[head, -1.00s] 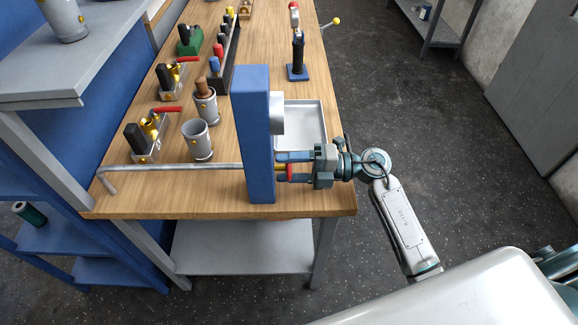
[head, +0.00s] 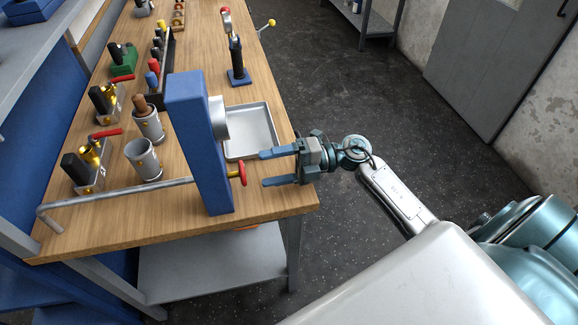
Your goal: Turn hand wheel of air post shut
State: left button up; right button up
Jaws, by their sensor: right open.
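The air post (head: 203,150) is a tall blue block standing near the front edge of the wooden bench. A small red hand wheel (head: 243,174) on a brass stem sticks out of its right side, low down. A grey pipe (head: 125,194) runs from the post to the left. My right gripper (head: 264,169) is open, its two blue fingers pointing left, just right of the wheel. The fingertips lie one above and one below the wheel's level in the picture, and nothing is seen between them. My left gripper is not in view.
A grey metal tray (head: 272,140) lies behind the post. A black pump-like tool on a blue base (head: 239,77) stands farther back. Grey cups (head: 143,160) and brass valves with red levers (head: 91,152) stand to the left. The floor right of the bench is clear.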

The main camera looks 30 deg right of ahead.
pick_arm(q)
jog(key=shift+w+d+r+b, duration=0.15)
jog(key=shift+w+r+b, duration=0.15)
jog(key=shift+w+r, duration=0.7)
pick_arm(e)
jog(key=shift+v, duration=2)
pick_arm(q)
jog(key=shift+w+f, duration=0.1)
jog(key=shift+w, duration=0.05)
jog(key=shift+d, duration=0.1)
